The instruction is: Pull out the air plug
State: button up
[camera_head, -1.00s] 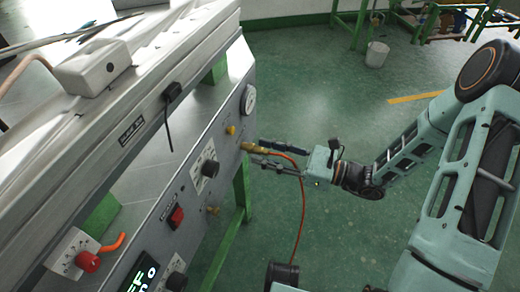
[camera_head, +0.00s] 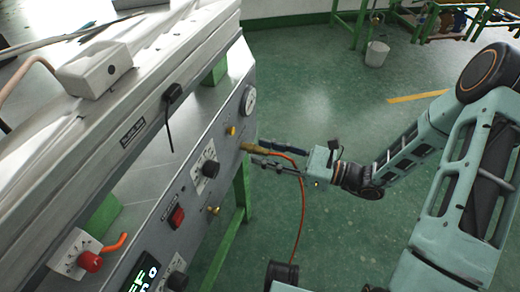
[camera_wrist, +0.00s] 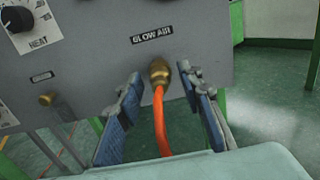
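The air plug (camera_wrist: 159,74) is a brass fitting with an orange hose. In the wrist view it sits in the grey panel under the "BLOW AIR" label. The hose (camera_wrist: 160,122) hangs down from it toward me. My gripper (camera_wrist: 159,80) has its blue-padded fingers spread, one on each side of the plug, with visible gaps. In the head view my gripper (camera_head: 272,155) reaches the panel from the right, and the plug (camera_head: 249,148) shows at its fingertips. The orange hose (camera_head: 303,205) drops toward the floor there.
The machine panel carries a gauge (camera_head: 248,99), a black knob (camera_head: 210,168), a red switch (camera_head: 176,217) and a red knob (camera_head: 90,262). A small brass fitting (camera_wrist: 47,99) sits left of the plug. Green legs (camera_head: 241,190) stand below. The floor to the right is open.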

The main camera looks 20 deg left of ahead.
grip_shut()
jog(key=shift+d, duration=0.15)
jog(key=shift+s+d+p, duration=0.2)
jog(key=shift+d+p, duration=0.3)
jog(key=shift+d, duration=2.35)
jog(key=w+d+r+m+t+h, duration=0.25)
jog(key=w+d+r+t, duration=0.2)
jog(key=d, duration=0.55)
jog(key=w+d+r+m+t+h, duration=0.1)
jog(key=w+d+r+m+t, duration=0.4)
jog(key=d, duration=0.5)
notch_tip(320, 180, up, 27)
jog(key=m+t+h+p, duration=0.4)
jog(key=t+h+p, duration=0.1)
jog(key=p, duration=2.9)
jog(key=shift+w+h+p, duration=0.3)
jog(key=shift+w+h, duration=0.05)
jog(key=shift+w, duration=0.05)
